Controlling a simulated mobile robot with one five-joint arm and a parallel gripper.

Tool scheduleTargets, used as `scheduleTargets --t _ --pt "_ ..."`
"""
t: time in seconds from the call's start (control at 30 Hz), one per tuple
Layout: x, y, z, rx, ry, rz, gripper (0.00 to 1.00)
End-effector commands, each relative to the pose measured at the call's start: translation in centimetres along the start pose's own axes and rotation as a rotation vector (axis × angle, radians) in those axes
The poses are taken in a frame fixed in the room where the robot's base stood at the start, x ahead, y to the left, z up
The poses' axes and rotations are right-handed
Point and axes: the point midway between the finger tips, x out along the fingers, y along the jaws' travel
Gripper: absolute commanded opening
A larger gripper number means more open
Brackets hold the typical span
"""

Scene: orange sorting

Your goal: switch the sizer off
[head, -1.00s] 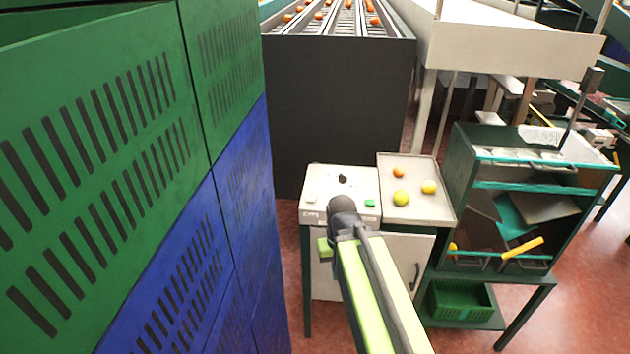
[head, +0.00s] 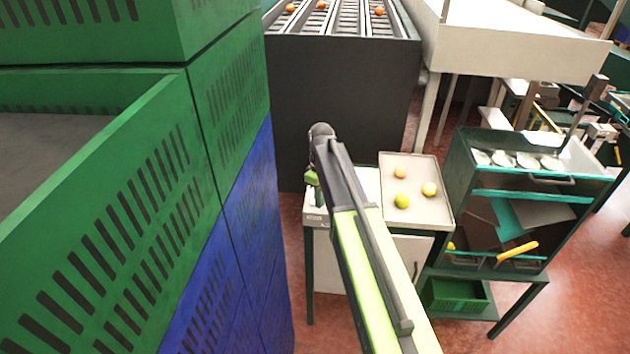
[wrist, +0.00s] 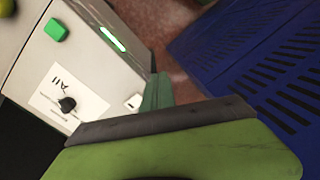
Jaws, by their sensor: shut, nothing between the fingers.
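The sizer (head: 342,100) stands at the back, with a dark end panel and lanes carrying oranges. The white control box (head: 368,185) stands in front of it, mostly hidden by my arm in the head view. My gripper (head: 314,185) is shut and empty over the left side of the box. Its green tip (wrist: 157,92) appears beside the white switch; contact is unclear.
Stacked green (head: 130,200) and blue crates (head: 245,215) form a wall close on the left. A tray (head: 425,212) with several fruits adjoins the box on the right. A green rack (head: 465,180) stands farther right. Red floor is open at the lower right.

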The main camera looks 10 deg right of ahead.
Motion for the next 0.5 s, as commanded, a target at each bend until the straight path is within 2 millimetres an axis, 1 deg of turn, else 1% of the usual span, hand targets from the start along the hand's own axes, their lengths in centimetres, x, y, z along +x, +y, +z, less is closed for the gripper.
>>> scheduleTargets --t 0.03,0.1,0.2,0.3,0.5 --pt "-3.5 2.7 -2.6 -0.097 -0.005 -0.010 0.00" --pt "-5.3 4.8 -4.5 -0.232 -0.010 -0.025 0.00" --pt "-7.0 6.9 -6.5 -0.376 -0.012 -0.041 0.00" --pt "-7.7 7.9 -7.4 -0.460 -0.013 -0.051 0.00" --pt "-7.6 8.1 -7.5 -0.494 -0.012 -0.055 0.00"
